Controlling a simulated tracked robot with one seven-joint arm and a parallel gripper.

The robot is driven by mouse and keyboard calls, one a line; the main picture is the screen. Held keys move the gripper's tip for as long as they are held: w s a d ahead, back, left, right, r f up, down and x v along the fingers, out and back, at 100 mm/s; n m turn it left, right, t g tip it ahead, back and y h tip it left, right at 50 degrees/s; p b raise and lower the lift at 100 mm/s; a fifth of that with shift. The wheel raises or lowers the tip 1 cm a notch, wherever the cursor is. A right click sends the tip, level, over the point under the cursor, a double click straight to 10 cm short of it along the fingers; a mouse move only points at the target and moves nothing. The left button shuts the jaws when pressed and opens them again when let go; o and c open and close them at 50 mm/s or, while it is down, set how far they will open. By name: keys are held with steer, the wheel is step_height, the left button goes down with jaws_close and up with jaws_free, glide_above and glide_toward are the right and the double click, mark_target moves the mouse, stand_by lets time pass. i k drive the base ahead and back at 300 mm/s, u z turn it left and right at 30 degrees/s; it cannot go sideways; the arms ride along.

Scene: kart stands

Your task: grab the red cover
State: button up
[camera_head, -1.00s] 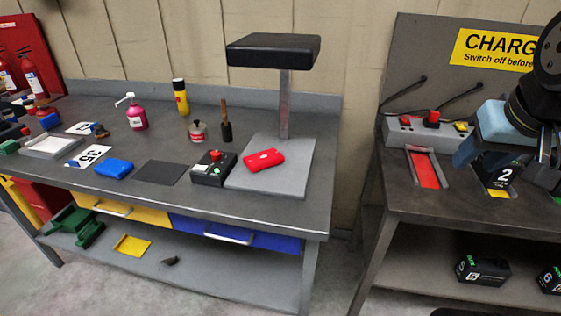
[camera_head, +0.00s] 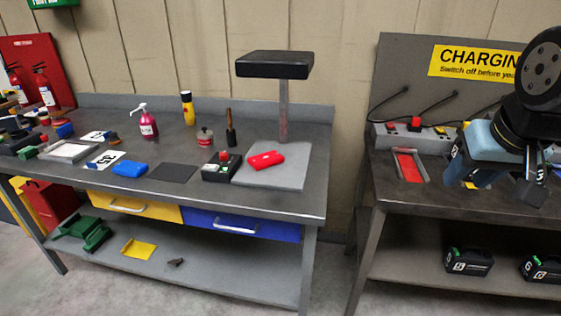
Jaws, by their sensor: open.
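A small red cover-like piece (camera_head: 265,160) lies on the grey base plate (camera_head: 290,178) of a stand on the left workbench. It has a small pale mark on top. My gripper (camera_head: 497,181) is at the far right, in front of the charging bench. It is well to the right of the red piece and apart from it. Its jaws are open, and I see nothing held between them. My gripper partly hides the charging bench top.
The stand's black top (camera_head: 274,65) overhangs the red piece on a grey post. A black box with a red button (camera_head: 222,167) sits just left of the plate. A blue block (camera_head: 130,170) and a pink bottle (camera_head: 147,124) are further left. A gap separates the benches.

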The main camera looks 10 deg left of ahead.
mark_target(262, 160)
steer(key=u, duration=0.15)
steer(key=i, duration=0.95)
steer(key=z, duration=0.1)
